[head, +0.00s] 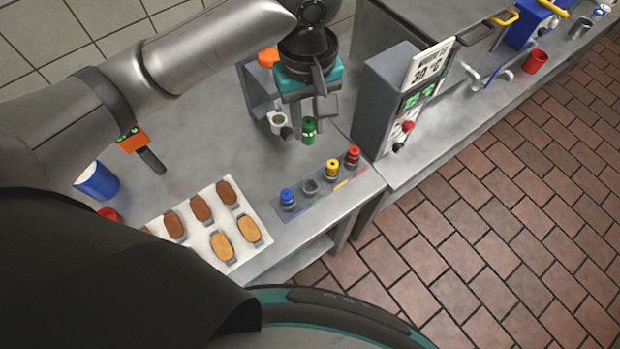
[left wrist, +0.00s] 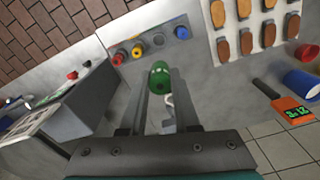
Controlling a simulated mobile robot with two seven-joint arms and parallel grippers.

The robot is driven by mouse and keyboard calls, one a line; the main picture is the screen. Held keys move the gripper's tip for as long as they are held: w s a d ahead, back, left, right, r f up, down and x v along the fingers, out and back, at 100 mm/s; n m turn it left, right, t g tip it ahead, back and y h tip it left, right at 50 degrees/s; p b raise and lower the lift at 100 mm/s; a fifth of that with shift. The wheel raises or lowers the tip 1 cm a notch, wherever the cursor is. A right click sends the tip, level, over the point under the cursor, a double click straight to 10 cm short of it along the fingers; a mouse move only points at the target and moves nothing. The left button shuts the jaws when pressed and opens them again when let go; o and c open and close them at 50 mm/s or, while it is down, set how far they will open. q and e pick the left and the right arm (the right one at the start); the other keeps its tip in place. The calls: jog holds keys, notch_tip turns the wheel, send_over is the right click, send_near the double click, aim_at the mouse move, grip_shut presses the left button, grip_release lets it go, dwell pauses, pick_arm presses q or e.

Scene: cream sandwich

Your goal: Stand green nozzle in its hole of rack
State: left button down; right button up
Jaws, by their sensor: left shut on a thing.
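The green nozzle (head: 309,130) hangs upright below my left gripper (head: 310,112), above the table. In the left wrist view the green nozzle (left wrist: 159,76) sits between the two fingertips of the left gripper (left wrist: 162,92), which is shut on it. The rack (head: 322,192) stands at the table's front edge, with a blue, a yellow and a red nozzle in it. An empty grey hole (head: 310,187) lies between the blue and the yellow nozzle. The rack also shows ahead of the gripper in the left wrist view (left wrist: 148,49). My right gripper is not in view.
A white tray (head: 262,210) with several brown and tan biscuits lies left of the rack. A grey machine with a display (head: 385,105) stands to the right. A blue cup (head: 97,181) and an orange thermometer (head: 132,140) are at the left.

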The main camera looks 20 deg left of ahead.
pick_arm(q)
jog(key=shift+d+r, duration=0.1)
jog(key=shift+f+b, duration=1.85)
jog(key=shift+f, duration=8.15)
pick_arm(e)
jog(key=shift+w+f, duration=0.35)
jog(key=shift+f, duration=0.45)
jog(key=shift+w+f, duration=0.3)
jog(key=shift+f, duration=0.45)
pick_arm(q)
jog(key=c, duration=0.6)
grip_release()
jog(key=shift+f, duration=0.1)
jog(key=shift+c, duration=0.2)
notch_tip(320, 180, up, 12)
jog(key=p, duration=0.2)
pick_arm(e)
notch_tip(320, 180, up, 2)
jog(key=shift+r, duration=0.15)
